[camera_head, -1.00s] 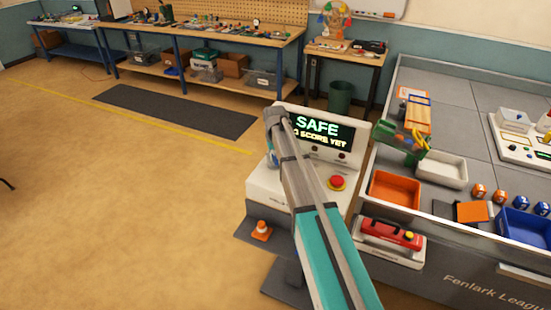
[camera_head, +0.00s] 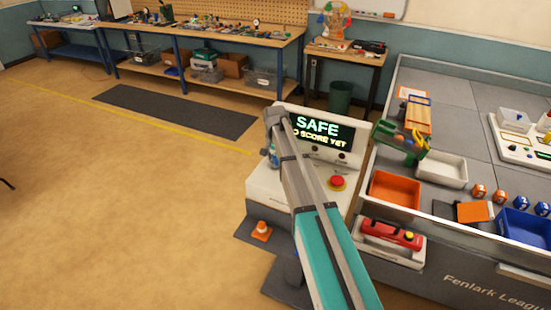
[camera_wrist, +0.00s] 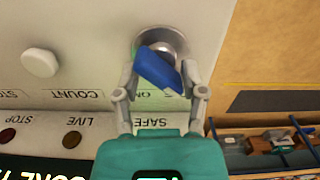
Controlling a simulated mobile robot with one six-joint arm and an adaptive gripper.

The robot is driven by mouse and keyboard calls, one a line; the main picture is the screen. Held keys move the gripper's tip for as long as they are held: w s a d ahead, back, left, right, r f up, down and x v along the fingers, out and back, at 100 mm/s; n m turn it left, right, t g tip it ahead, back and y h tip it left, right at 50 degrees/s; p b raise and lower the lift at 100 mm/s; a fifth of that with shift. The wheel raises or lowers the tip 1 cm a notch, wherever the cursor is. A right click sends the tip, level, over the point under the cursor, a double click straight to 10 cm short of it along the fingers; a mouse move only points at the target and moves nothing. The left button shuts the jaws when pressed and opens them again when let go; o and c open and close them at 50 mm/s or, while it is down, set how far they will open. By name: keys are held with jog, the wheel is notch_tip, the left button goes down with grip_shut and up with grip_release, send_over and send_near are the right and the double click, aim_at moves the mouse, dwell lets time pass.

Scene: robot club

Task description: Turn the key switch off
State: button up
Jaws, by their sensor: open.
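The key switch (camera_wrist: 176,41) shows in the wrist view as a round metal collar on the pale console panel, with a blue key (camera_wrist: 157,70) in it. The key lies at a slant. My gripper (camera_wrist: 160,72) is open, with one fingertip on each side of the key; I cannot tell whether either touches it. Upside-down labels near the switch include "ON" and "SAFE". In the head view my arm hides the key switch on the console (camera_head: 262,186). The console screen (camera_head: 322,131) reads "SAFE" with a score line below.
A red button (camera_head: 337,182) sits on the console right of my arm. In the wrist view a white knob (camera_wrist: 39,62) is left of the switch. An orange tray (camera_head: 394,190) and a red device (camera_head: 391,235) are to the right. Open floor lies left.

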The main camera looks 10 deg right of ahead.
aim_at(275, 157)
jog(key=m, duration=0.9)
jog(key=shift+m, duration=0.4)
notch_tip(275, 157, up, 14)
jog(key=p, duration=1.4)
jog(key=s+f+n+b, duration=0.4)
jog(key=s+n, duration=0.1)
jog(key=s, duration=0.5)
jog(key=s+f+n+b, duration=0.4)
jog(key=s+n, duration=0.2)
jog(key=s, duration=0.4)
jog(key=s+f+n+b, duration=0.4)
jog(key=s+n, duration=0.1)
jog(key=s, duration=0.5)
jog(key=shift+d+f+b, duration=0.35)
jog(key=shift+d, duration=0.05)
